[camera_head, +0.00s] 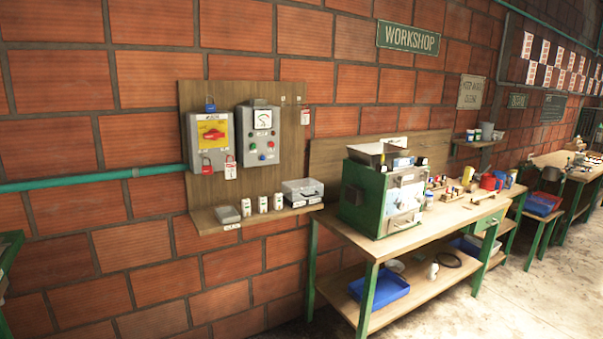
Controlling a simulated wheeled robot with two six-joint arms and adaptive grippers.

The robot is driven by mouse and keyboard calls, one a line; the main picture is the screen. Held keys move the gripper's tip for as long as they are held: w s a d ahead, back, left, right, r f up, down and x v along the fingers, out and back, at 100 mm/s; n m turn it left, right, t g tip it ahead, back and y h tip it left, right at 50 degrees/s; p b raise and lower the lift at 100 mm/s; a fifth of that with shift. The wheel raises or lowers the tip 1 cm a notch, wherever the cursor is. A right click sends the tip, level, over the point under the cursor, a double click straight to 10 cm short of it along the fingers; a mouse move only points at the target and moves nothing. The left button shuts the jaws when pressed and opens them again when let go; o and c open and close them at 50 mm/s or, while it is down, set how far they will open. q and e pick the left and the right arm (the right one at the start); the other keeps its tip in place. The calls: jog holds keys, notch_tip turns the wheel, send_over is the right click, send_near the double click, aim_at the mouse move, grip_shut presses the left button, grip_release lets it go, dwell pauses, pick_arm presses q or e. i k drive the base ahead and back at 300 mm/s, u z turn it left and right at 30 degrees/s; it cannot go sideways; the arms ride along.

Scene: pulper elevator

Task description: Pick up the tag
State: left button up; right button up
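A small white tag with red print (305,117) hangs at the right edge of the wooden wall board. Another white and red tag (230,168) hangs below the grey isolator box, beside a red padlock (207,166). I cannot tell which of the two the task means. The print on both is too small to read. Neither of my grippers is in view, and nothing touches either tag.
The wooden board (187,97) holds the isolator box (211,140) and a control box (259,137). Its shelf (203,219) holds several small items. A workbench (440,222) with a green machine (370,198) stands right.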

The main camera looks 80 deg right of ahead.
aim_at(230, 167)
jog(key=z, duration=2.2)
